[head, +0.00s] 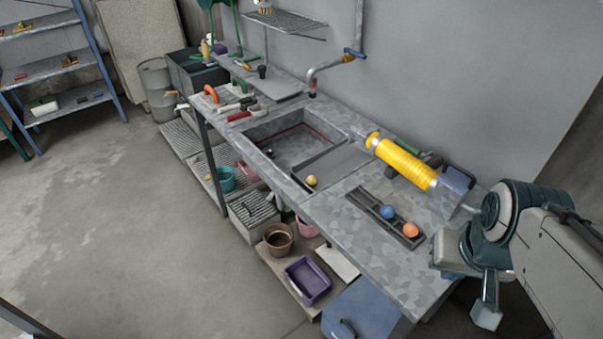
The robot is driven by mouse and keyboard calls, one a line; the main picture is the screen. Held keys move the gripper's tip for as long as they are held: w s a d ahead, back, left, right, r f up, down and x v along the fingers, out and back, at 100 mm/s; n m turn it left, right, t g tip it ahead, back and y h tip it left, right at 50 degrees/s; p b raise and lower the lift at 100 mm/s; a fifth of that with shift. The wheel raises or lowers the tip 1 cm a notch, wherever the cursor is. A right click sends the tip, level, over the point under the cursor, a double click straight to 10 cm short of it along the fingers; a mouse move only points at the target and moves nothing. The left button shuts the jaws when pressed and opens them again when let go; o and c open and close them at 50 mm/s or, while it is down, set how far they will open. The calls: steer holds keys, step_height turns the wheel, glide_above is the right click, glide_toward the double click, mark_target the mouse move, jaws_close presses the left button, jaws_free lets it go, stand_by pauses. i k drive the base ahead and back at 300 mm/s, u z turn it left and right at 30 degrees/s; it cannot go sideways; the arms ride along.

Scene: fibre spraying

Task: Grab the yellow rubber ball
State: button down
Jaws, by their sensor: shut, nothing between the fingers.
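The yellow rubber ball (312,181) is small and lies at the near edge of the sink area, at the right end of the open grey basin. My gripper (486,315) hangs at the lower right, beyond the counter's near right corner. It is shut and empty, well away from the ball. A blue ball (387,212) and an orange ball (410,230) sit on a dark slotted strip in the counter, between the yellow ball and my arm.
The grey counter (345,230) runs from the lower right to the upper left along the wall. A yellow cylinder (402,162) lies at its back. A tap (325,68) rises behind the sink (285,140). Hand tools lie left of it. The floor (110,230) at left is clear.

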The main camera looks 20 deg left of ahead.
mark_target(311, 181)
steer(key=k, duration=0.2)
steer(key=u, duration=2.1)
steer(key=i, duration=2.35)
steer(key=z, duration=3.3)
